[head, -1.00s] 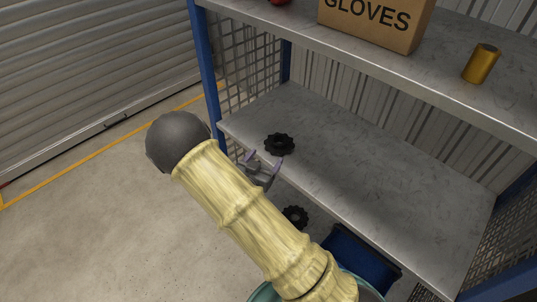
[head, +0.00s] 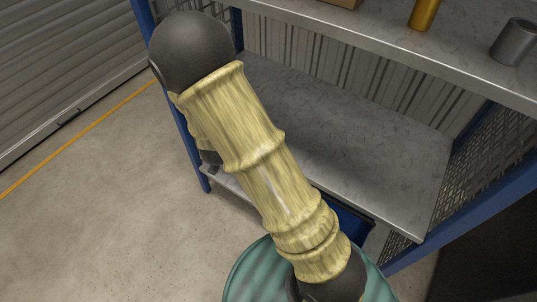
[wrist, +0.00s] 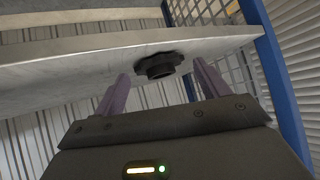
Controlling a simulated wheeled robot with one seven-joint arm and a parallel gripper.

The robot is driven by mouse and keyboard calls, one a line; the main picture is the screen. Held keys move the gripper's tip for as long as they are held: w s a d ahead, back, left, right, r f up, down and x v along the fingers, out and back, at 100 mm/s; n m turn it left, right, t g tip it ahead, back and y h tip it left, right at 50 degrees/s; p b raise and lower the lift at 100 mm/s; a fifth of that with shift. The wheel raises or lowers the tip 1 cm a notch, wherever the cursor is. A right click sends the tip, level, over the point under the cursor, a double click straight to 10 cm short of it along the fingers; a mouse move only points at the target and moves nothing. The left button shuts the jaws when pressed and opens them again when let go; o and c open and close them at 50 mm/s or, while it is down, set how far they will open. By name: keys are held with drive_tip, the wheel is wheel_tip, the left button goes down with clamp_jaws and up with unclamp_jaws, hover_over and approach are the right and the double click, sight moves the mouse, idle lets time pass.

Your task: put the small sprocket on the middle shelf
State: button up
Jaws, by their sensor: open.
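A black toothed sprocket (wrist: 158,65) lies on a grey metal shelf, close to its edge, in the wrist view. The frames do not settle whether it is the small one. My gripper (wrist: 161,71) is open, its two purplish fingers pointing toward the sprocket, one to each side in the picture; I see no grip on it. The wrist picture seems upside down. In the head view the middle shelf (head: 375,145) shows bare on its right part. My pale arm covers its left part, and both sprockets and most of my gripper are hidden there.
The upper shelf (head: 365,36) overhangs, with a gold can (head: 424,14) and a grey can (head: 513,42) on it. A blue bin (head: 352,222) sits below the middle shelf. A blue post (wrist: 283,90) and mesh side panel (wrist: 190,12) stand close beside the sprocket.

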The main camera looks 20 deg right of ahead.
drive_tip(key=s+d+r+n+g+y, duration=0.1)
drive_tip(key=s+d+r+n+g, duration=0.1)
drive_tip(key=s, duration=0.4)
drive_tip(key=s+d+r+n+g+y, duration=0.1)
drive_tip(key=s+d+r+n+g, duration=0.1)
drive_tip(key=s+r, duration=0.2)
drive_tip(key=s+d+r+n+g+y, duration=0.1)
drive_tip(key=s+d+r+g, duration=0.1)
drive_tip(key=s, duration=0.7)
drive_tip(key=shift+r+n+g+y, duration=0.3)
drive_tip(key=shift+r+n+g, duration=0.1)
drive_tip(key=shift+r, duration=0.25)
drive_tip(key=shift+d, duration=0.1)
